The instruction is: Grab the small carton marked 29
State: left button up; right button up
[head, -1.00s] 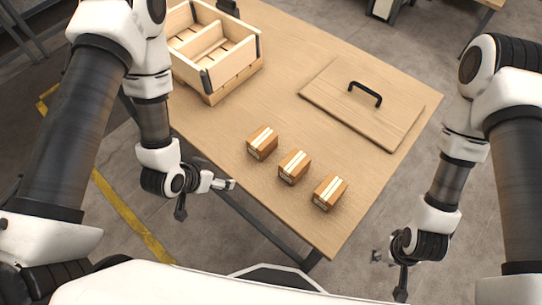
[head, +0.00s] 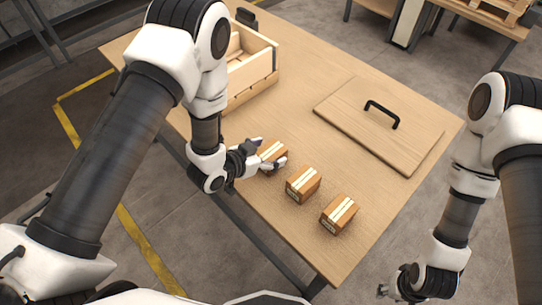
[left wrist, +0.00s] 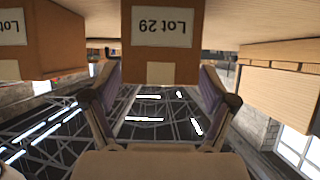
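The small carton marked 29 (left wrist: 163,48) is brown, with its "Lot 29" label upside down in the left wrist view. In the head view it is the leftmost carton (head: 273,149) of the row, with a pale stripe on top, on the table. My left gripper (head: 271,155) is open at this carton, with one finger on each side of it. In the left wrist view the fingers flank the carton, with narrow gaps showing. My right gripper (head: 387,291) hangs low at the right, off the table; its fingers are too small to read.
Two similar cartons, the middle one (head: 303,184) and the right one (head: 339,214), stand beside it on the table (head: 290,105). A wooden divided crate (head: 252,88) is at the back left. A wooden lid with a black handle (head: 365,132) lies at the right.

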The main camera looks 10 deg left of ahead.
pick_arm(q)
jog(key=c, duration=1.1)
jog(key=shift+r, duration=0.1)
